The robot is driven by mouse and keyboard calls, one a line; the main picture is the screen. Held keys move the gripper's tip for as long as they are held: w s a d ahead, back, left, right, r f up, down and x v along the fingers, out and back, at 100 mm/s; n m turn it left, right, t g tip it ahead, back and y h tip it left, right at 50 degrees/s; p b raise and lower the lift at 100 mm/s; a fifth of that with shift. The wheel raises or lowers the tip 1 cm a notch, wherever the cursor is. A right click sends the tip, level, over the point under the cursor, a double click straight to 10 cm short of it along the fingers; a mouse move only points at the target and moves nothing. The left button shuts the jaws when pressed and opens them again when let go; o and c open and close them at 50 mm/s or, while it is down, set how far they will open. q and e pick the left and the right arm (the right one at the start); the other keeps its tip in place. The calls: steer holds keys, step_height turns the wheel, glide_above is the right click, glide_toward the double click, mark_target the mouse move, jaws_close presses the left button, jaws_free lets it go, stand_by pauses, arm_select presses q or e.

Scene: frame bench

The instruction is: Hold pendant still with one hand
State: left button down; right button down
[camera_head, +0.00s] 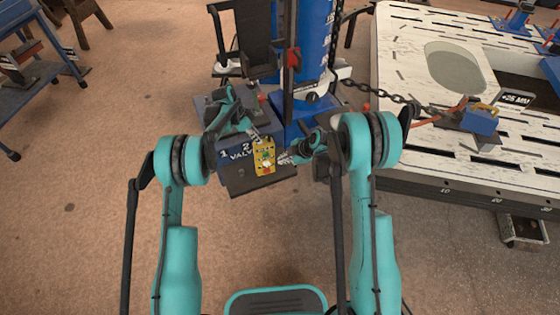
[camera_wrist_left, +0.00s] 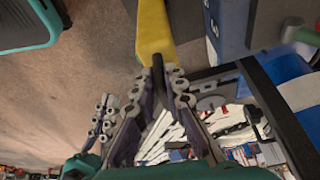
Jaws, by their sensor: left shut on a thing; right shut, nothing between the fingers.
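The pendant (camera_head: 265,161) is a small yellow control box with buttons on its face. It hangs in front of a dark box marked "VALV" in the head view. My left gripper (camera_head: 256,138) is at the pendant's upper end. In the left wrist view, my left gripper (camera_wrist_left: 159,78) is shut on the dark, rod-like piece (camera_wrist_left: 160,66) at the end of the yellow pendant (camera_wrist_left: 153,30). My right gripper (camera_head: 285,159) is shut and empty, close to the pendant's right side. I cannot tell whether it touches the pendant.
A blue column (camera_head: 314,45) with a chain (camera_head: 372,89) stands behind the pendant. A slotted white bench (camera_head: 410,60) is at the right, with a blue block (camera_head: 480,121) on it. A blue cart (camera_head: 40,70) is at the upper left. The floor at the left is clear.

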arm_select(q)
steer(key=shift+a, duration=0.1)
steer(key=c, duration=1.5)
jaws_free()
steer(key=shift+r, duration=0.1)
steer(key=v, duration=1.1)
steer(key=shift+r, duration=0.4)
steer(key=shift+a+r, duration=0.1)
